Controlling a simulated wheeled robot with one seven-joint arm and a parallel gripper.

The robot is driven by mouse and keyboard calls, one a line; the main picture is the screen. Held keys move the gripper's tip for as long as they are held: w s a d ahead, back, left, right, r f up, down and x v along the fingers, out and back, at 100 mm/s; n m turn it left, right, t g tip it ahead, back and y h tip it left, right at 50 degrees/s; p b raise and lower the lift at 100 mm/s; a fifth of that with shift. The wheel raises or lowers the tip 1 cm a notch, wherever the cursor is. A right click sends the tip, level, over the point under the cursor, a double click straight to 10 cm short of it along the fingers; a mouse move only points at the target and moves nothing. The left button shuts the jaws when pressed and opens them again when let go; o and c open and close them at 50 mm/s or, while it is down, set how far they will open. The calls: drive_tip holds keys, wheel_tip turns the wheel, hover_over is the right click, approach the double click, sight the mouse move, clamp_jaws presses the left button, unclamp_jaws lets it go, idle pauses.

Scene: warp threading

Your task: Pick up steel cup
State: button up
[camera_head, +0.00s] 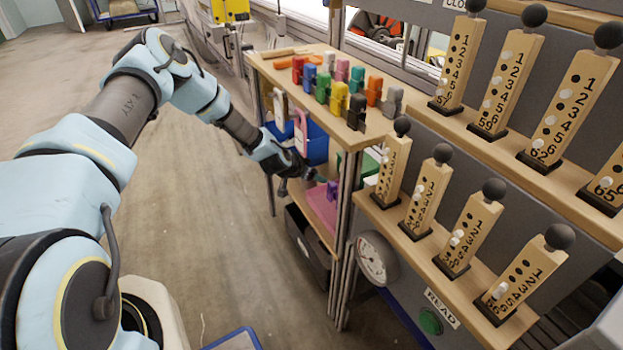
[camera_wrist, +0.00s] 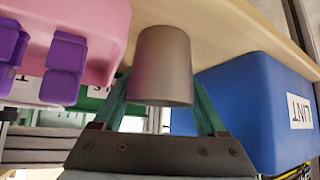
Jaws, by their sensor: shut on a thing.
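The steel cup (camera_wrist: 162,62) is a plain grey cylinder in the middle of the wrist view. My gripper (camera_wrist: 160,106) is shut on it, with a greenish finger on each side of the cup. In the head view my gripper (camera_head: 303,174) reaches in at the lower shelf of the wooden rack, beside a pink tray. The cup cannot be made out in the head view.
A blue LINT bin (camera_wrist: 245,110) is close on the right of the cup, and a pink bin (camera_wrist: 85,40) with purple clips is on the left. A wooden shelf board (camera_wrist: 225,35) runs behind it. Coloured clips (camera_head: 338,98) stand on the rack's top. Open floor (camera_head: 180,240) lies left of the rack.

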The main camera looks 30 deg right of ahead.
drive_tip(key=shift+r, duration=0.5)
drive_tip(key=shift+w+a+r, duration=0.1)
drive_tip(key=shift+a+r, duration=0.15)
drive_tip(key=shift+r, duration=0.35)
drive_tip(key=shift+a+r, duration=0.2)
drive_tip(key=shift+r, duration=0.4)
drive_tip(key=w+a+r+n+t+y, duration=0.1)
drive_tip(key=w+a+n+t+y, duration=0.15)
drive_tip(key=a, duration=1.45)
drive_tip(key=w+a+r+n+t+y, duration=0.1)
drive_tip(key=w+a+n+t, duration=0.2)
drive_tip(key=a, duration=1.3)
drive_tip(key=a+r+n+y, duration=0.3)
drive_tip(key=a+r+n, duration=0.1)
drive_tip(key=a, duration=0.5)
drive_tip(key=a+r+n+y, duration=0.2)
drive_tip(key=a+r+n, duration=0.25)
drive_tip(key=a, duration=0.55)
wheel_tip(320, 180, up, 18)
drive_tip(key=p, duration=1.8)
drive_tip(key=shift+t, duration=0.25)
drive_tip(key=shift+s+d+r, duration=0.1)
drive_tip(key=shift+s+r, duration=0.25)
drive_tip(key=shift+s, duration=0.35)
drive_tip(key=shift+s+d+r, duration=0.1)
drive_tip(key=shift+s+r, duration=0.2)
drive_tip(key=shift+s, duration=0.35)
drive_tip(key=shift+s+d+r, duration=0.1)
drive_tip(key=shift+s+r, duration=0.25)
drive_tip(key=shift+s, duration=0.35)
